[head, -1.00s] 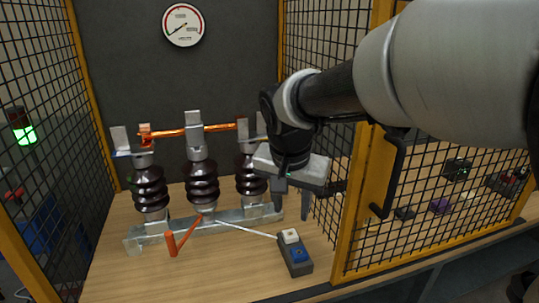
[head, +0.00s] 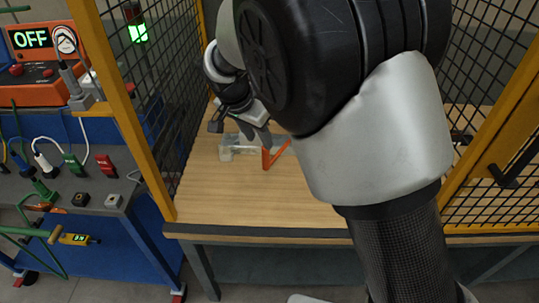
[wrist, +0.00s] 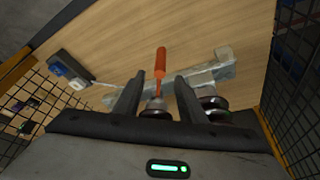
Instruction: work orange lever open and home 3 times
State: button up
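The orange lever (head: 266,160) stands out over the wooden bench top in the head view, at the front of the isolator's grey base rail (head: 237,148). In the wrist view the orange lever (wrist: 160,62) appears in the gap between my two fingers. My gripper (wrist: 161,76) is open, with both fingers apart and nothing held. I cannot tell whether a finger touches the lever. Dark ribbed insulators (wrist: 212,103) lie partly behind the fingers, and the rail (wrist: 215,74) crosses to the right. My arm hides most of the isolator in the head view.
A grey box with blue and white buttons (wrist: 68,70) lies on the bench left of the lever in the wrist view. Mesh panels and a yellow post (head: 125,110) bound the cell. Outside left is a bench with an OFF display (head: 36,37). The front bench top is clear.

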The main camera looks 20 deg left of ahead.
jog(key=b+x, duration=0.1)
jog(key=x, duration=1.1)
jog(key=shift+f, duration=0.4)
grip_shut()
